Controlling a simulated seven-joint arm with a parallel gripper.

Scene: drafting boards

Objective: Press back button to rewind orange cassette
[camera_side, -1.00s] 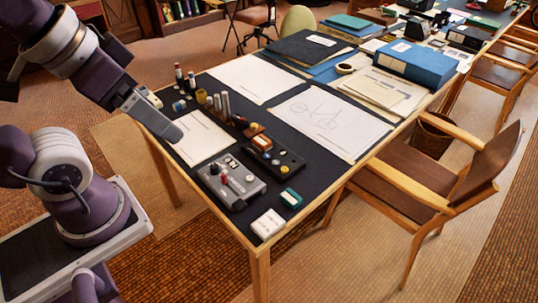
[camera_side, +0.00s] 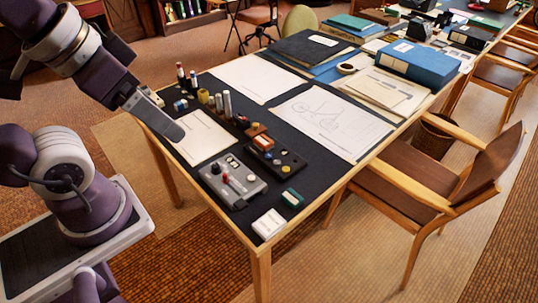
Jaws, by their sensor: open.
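My gripper (camera_side: 165,116) hangs over the near left corner of the dark-topped table, above a white sheet, with its jaws apart and nothing seen between them. A grey control box (camera_side: 231,177) with a dark knob, a red-tipped lever and small light buttons lies to its right, apart from it. A black box (camera_side: 278,161) with small round buttons lies just behind the grey one. A small orange-brown block (camera_side: 263,143) with a pale top is at the black box's far left end; I cannot tell if it is the cassette. Button markings are too small to read.
Several upright cylinders (camera_side: 226,104) stand behind the white sheet (camera_side: 205,138). A white block (camera_side: 269,223) and a green-and-white block (camera_side: 292,198) lie near the front edge. Drawings, folders and a blue box (camera_side: 415,62) fill the far side. A wooden chair (camera_side: 440,180) stands at right.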

